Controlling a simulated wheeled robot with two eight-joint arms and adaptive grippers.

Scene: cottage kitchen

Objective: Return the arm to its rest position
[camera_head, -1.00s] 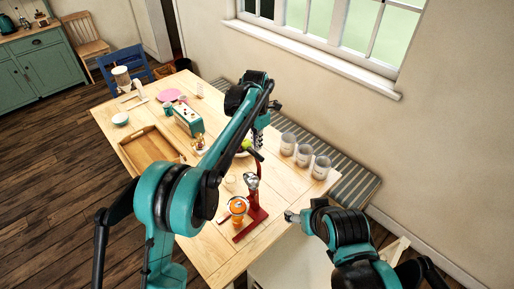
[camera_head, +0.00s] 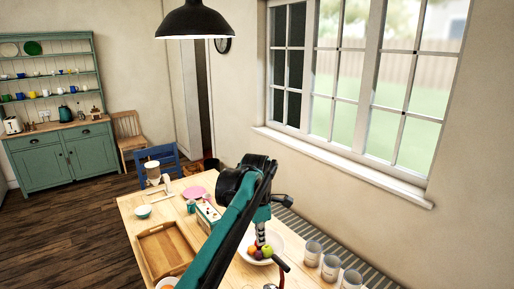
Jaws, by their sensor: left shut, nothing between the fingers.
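My left arm (camera_head: 232,235) rises from the bottom of the head view, teal and black, and bends at a black joint above the table. My left gripper (camera_head: 261,238) hangs down from it in front of the fruit bowl (camera_head: 287,243), which holds several fruits. It is shut with nothing in it; its tips are small and partly lost against the fruit, so I cannot tell the exact gap to the bowl. My right arm and gripper are out of the picture.
A black lamp (camera_head: 199,20) hangs above. The window wall stands at the right.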

